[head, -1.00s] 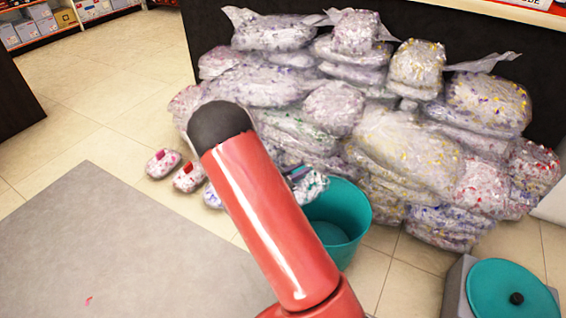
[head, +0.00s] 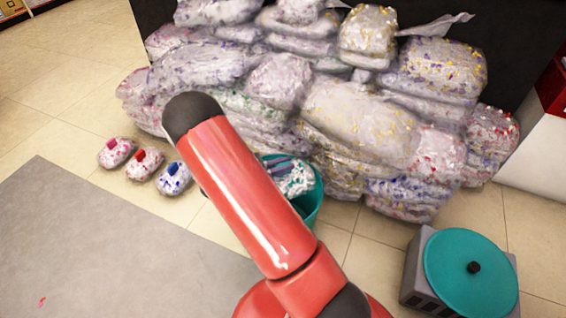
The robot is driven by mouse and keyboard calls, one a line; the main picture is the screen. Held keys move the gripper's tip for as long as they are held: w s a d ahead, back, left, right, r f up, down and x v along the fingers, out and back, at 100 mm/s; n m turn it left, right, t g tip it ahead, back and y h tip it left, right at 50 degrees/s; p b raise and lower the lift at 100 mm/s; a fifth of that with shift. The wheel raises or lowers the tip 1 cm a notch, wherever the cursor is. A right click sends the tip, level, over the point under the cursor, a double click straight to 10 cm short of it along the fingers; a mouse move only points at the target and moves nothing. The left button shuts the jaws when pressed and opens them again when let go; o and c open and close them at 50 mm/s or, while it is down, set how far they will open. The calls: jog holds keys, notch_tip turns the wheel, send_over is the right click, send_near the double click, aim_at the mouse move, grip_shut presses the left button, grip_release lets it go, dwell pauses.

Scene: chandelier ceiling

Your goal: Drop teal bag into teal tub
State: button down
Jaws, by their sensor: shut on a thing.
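The teal tub (head: 314,202) stands on the tiled floor in front of the bag heap, partly hidden behind my red arm. The teal bag (head: 297,181), clear with white and teal shreds, is at the tub's mouth in the picture and covers much of the opening. I cannot tell how far above or inside the rim it is. My gripper (head: 281,166) shows only in part past the arm, at the top of the bag, and is shut on it.
A big heap of shred-filled bags (head: 350,110) rises behind the tub. Several small bags (head: 145,164) with coloured tags lie to the left. A teal lid (head: 470,272) on a grey box is at the right. A grey mat (head: 100,250) lies front left.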

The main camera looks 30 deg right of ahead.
jog(key=shift+f, duration=0.65)
jog(key=c, duration=1.3)
grip_release()
notch_tip(320, 180, up, 20)
jog(key=p, duration=0.3)
jog(key=shift+r, duration=0.1)
